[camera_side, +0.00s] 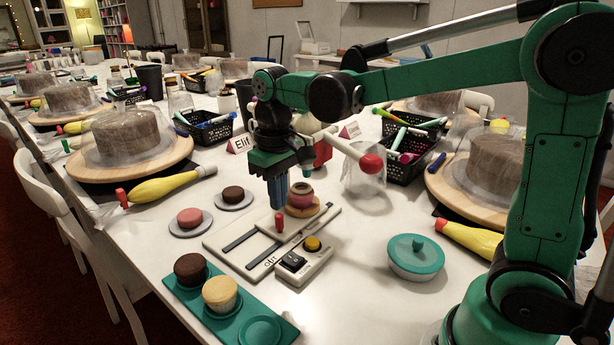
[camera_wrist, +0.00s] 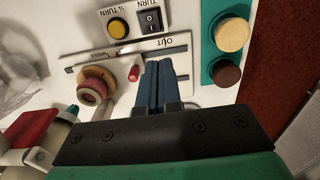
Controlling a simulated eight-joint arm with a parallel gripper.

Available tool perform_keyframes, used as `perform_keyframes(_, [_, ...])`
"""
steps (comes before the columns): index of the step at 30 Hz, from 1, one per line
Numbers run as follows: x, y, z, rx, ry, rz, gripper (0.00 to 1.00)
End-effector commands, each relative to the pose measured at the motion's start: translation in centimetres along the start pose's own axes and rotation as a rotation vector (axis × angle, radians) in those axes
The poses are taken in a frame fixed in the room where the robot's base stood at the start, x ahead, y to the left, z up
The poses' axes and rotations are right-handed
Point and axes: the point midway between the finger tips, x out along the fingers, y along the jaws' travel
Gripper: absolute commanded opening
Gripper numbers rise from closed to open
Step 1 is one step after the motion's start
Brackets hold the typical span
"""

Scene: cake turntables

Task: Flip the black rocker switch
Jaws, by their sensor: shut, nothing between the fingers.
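The black rocker switch (camera_side: 292,262) is set in a small white control box (camera_side: 296,276), beside a round yellow button (camera_side: 312,243). In the wrist view the switch (camera_wrist: 150,20) is at the top, with a "TURN" label by it. My gripper (camera_side: 278,205) has blue fingers that are shut and empty. It hangs pointing down over the white slotted panel behind the switch box. In the wrist view the fingertips (camera_wrist: 158,63) are below the switch, apart from it. Which way the rocker is tipped is hard to tell.
The white slotted panel (camera_side: 227,242) carries a red-tipped lever (camera_side: 279,221) close by the fingers. A pink-and-brown round piece (camera_side: 301,197) stands behind it. A green tray (camera_side: 286,331) with small cakes lies in front. A green-lidded bowl (camera_side: 416,256) stands to the right.

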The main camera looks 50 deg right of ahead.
Motion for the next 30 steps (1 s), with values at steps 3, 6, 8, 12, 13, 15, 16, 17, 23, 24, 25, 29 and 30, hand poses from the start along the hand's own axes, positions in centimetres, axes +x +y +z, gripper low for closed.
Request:
perform_keyframes(3, [2.4, 0.0, 0.0, 0.0, 0.0, 0.0, 0.0])
perform_keyframes(6, [4.3, 0.0, 0.0, 0.0, 0.0, 0.0, 0.0])
perform_keyframes(8, [5.4, 0.0, 0.0, 0.0, 0.0, 0.0, 0.0])
perform_keyframes(12, [7.8, 0.0, 0.0, 0.0, 0.0, 0.0, 0.0])
perform_keyframes(13, [8.3, 0.0, 0.0, 0.0, 0.001, 0.0, 0.0])
perform_keyframes(15, [9.2, 0.0, 0.0, 0.0, 0.001, 0.001, 0.0])
perform_keyframes(16, [9.5, 0.0, 0.0, 0.0, 0.001, 0.001, 0.0])
perform_keyframes(17, [9.8, 0.0, 0.0, 0.0, 0.001, 0.001, 0.0])
perform_keyframes(23, [10.8, 0.0, 0.0, 0.001, 0.002, 0.002, 0.0])
perform_keyframes(24, [10.9, 0.0, 0.0, 0.0, 0.002, 0.002, 0.0])
perform_keyframes(25, [10.9, 0.0, 0.0, 0.0, 0.002, 0.002, 0.0])
perform_keyframes(29, [10.9, 0.0, 0.0, 0.001, 0.001, 0.002, 0.0])
perform_keyframes(30, [10.9, 0.0, 0.0, 0.001, 0.001, 0.002, 0.0])
